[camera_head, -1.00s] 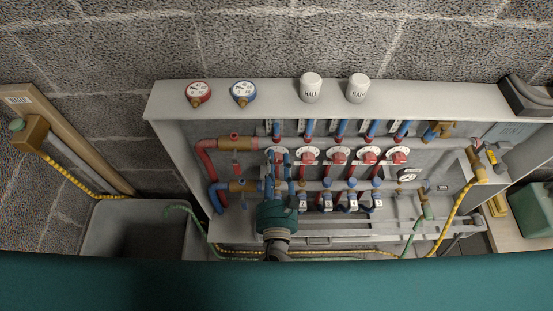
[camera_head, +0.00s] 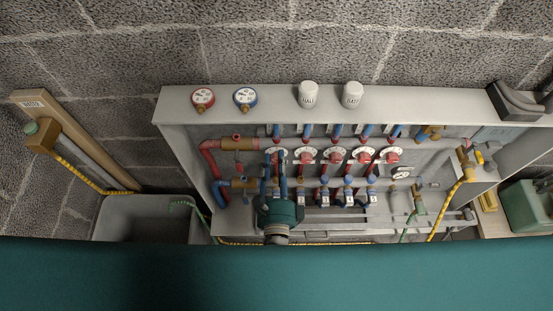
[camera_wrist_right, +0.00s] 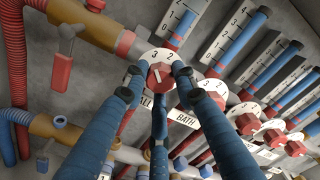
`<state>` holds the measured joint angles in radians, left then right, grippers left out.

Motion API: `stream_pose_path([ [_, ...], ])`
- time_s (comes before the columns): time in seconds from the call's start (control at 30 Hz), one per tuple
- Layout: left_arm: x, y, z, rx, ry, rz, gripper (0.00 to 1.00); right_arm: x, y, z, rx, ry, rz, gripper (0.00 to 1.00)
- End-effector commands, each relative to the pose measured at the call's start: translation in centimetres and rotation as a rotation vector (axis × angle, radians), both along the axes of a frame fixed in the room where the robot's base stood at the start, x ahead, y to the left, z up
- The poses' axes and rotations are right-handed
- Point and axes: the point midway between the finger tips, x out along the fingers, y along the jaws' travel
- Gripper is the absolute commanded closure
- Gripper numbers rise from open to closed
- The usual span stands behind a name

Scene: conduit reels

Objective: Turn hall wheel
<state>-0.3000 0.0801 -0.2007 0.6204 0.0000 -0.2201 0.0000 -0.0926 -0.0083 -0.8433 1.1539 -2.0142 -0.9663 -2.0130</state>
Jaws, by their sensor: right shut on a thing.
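The hall wheel is a red knob (camera_wrist_right: 160,76) on a white numbered dial, leftmost in a row of similar wheels; the end of its label, "ALL", shows in the right wrist view. In the head view its white dial (camera_head: 276,152) is partly covered by my fingers. My right gripper (camera_head: 274,158) reaches up to it from below. In the right wrist view the blue fingers of this gripper (camera_wrist_right: 158,78) are closed around the red knob. The knob's pointer mark is up, but its exact reading is hard to tell. My left gripper is not in view.
The bath wheel (camera_wrist_right: 213,89) sits close to the right of my fingers, with more red wheels beyond. Red and blue pipes with brass valves (camera_head: 238,144) are at the left. Two gauges (camera_head: 203,98) and two white caps (camera_head: 308,95) are on the cabinet top. A grey sink (camera_head: 150,215) stands left.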

Motion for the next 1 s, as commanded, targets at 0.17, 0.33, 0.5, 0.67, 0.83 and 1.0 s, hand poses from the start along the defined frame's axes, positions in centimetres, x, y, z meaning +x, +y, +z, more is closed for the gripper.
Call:
stream_pose_path([
  [0.17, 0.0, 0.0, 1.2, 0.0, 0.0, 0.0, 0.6, 0.0, 0.0, 0.2, -0.169, 0.002, 0.0, 0.99],
  [0.33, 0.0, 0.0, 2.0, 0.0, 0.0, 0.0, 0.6, 0.0, 0.0, 0.2, -0.33, 0.002, 0.001, 0.99],
  [0.5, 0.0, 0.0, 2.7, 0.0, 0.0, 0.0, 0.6, 0.0, 0.1, 0.1, -0.479, 0.001, 0.002, 0.99],
  [0.67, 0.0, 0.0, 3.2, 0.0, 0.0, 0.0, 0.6, -0.1, 0.1, 0.1, -0.597, 0.002, 0.003, 0.99],
  [0.83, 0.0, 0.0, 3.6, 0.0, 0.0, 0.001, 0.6, 0.0, 0.1, 0.0, -0.692, 0.001, 0.002, 0.99],
  [1.0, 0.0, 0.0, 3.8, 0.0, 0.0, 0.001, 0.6, -0.1, 0.1, 0.0, -0.75, 0.001, 0.002, 0.99],
])
